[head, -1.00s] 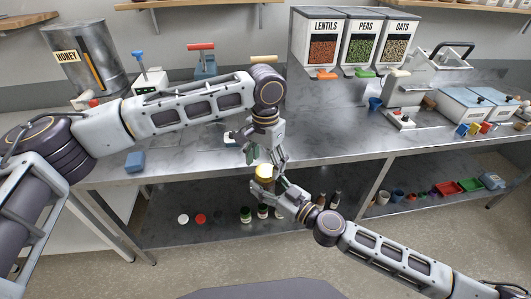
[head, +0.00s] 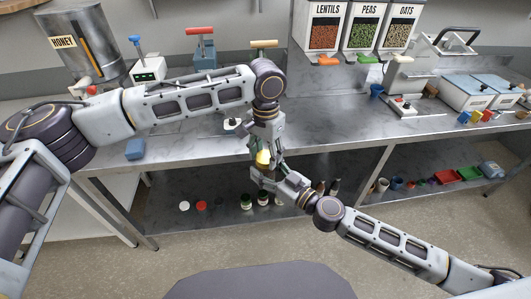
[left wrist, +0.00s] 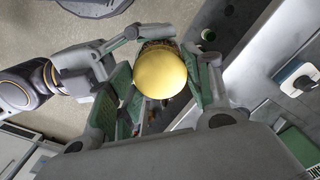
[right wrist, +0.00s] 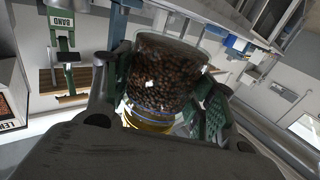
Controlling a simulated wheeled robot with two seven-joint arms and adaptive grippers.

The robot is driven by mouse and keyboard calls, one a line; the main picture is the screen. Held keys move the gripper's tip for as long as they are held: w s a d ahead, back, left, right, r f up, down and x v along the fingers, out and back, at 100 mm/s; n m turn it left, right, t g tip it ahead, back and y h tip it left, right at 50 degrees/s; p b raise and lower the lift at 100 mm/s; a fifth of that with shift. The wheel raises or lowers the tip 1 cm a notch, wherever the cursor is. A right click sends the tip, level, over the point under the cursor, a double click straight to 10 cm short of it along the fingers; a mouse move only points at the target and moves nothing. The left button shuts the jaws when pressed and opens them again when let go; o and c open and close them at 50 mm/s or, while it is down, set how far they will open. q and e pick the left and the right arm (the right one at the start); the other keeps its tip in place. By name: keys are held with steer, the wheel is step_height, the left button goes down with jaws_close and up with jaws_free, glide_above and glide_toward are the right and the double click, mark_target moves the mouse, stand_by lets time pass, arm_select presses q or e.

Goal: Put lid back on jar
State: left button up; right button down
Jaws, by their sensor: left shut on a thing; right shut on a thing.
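The yellow lid (head: 263,158) shows as a round disc between the left fingers in the left wrist view (left wrist: 160,75). My left gripper (head: 264,147) comes from above and is shut on the lid. My right gripper (head: 264,172) comes from below right and is shut on the jar (right wrist: 165,75), a clear glass jar of dark brown beans. In the right wrist view the lid's gold rim (right wrist: 148,122) is at the jar's mouth end. I cannot tell whether it is fully seated. In the head view the grippers hide most of the jar.
Both grippers are in front of the steel worktop (head: 200,135). Small bottles (head: 246,202) and a red-topped jar (head: 201,206) stand on the lower shelf. The honey tank (head: 82,45) stands at the back left.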

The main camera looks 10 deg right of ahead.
arm_select(q)
steer(key=o, duration=1.2)
steer(key=shift+r, duration=0.1)
steer(key=shift+r, duration=5.9)
steer(key=shift+w, duration=0.15)
